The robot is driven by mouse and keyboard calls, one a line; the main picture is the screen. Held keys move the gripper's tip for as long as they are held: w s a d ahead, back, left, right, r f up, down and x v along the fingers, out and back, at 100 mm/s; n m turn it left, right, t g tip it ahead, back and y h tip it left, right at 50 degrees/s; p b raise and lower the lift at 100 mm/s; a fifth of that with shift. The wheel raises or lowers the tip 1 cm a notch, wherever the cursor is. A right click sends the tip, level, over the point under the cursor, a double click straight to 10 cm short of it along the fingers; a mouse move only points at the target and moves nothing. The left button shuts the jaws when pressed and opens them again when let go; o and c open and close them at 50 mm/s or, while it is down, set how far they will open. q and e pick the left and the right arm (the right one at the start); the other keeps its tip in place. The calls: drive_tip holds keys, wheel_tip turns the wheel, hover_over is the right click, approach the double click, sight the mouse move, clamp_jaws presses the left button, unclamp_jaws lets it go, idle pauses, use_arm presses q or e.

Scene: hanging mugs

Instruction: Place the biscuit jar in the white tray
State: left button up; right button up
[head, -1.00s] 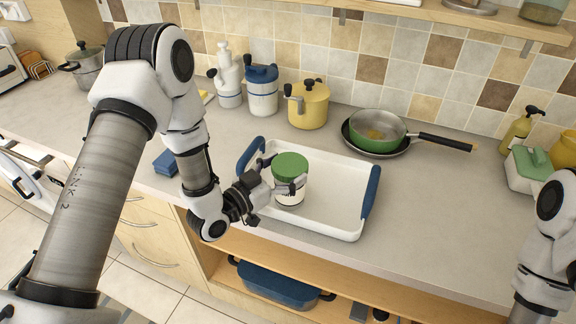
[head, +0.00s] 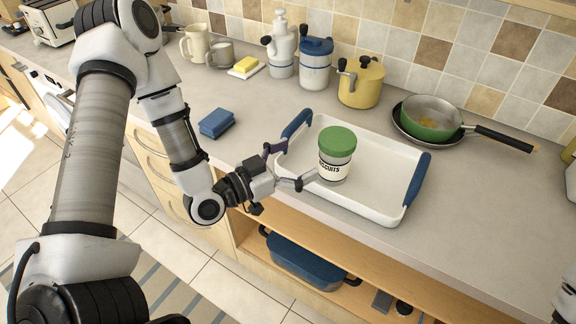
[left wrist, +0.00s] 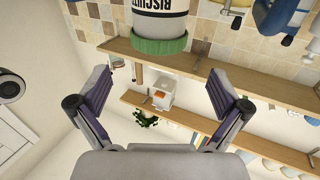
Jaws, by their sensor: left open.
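The biscuit jar (head: 334,168), white with a green lid and a "BISCUITS" label, stands upright inside the white tray (head: 372,203), toward its left end. The tray has blue handles at both ends and sits on the counter. My left gripper (head: 291,168) is open and empty at the tray's left edge, just left of the jar, with a gap between its fingers and the jar. In the left wrist view the jar (left wrist: 158,20) appears upside down, beyond the spread fingers (left wrist: 160,100). My right gripper is out of view.
Behind the tray stand a yellow pot (head: 361,84), a blue-and-white canister (head: 315,66) and a green pan (head: 431,118). A blue sponge (head: 216,122) lies to the left. A blue casserole (head: 306,261) is on the shelf below. The tray's right half is empty.

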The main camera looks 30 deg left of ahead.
use_arm(q)
drive_tip(key=s+f+n+g+y, duration=0.1)
drive_tip(key=s+f+g, duration=0.2)
drive_tip(key=f, duration=0.3)
drive_tip(key=s+d+f+g+y, duration=0.1)
drive_tip(key=s+f+g+y, duration=0.15)
drive_tip(key=f, duration=0.35)
drive_tip(key=s+f+n+g, duration=0.1)
drive_tip(key=s+f+g, duration=0.25)
drive_tip(key=f, duration=0.35)
drive_tip(key=s+a+f+n+g+y, duration=0.1)
drive_tip(key=s+f+g+y, duration=0.1)
drive_tip(key=s, duration=0.5)
drive_tip(key=s+a+f+n+g+y, duration=0.1)
drive_tip(key=s+f+n+g+y, duration=0.1)
drive_tip(key=s+f+g, duration=0.3)
wheel_tip(320, 180, down, 2)
drive_tip(key=shift+s+a+f+n+y+p, duration=0.1)
drive_tip(key=shift+s+a+n+y+p, duration=0.25)
drive_tip(key=shift+s, duration=0.7)
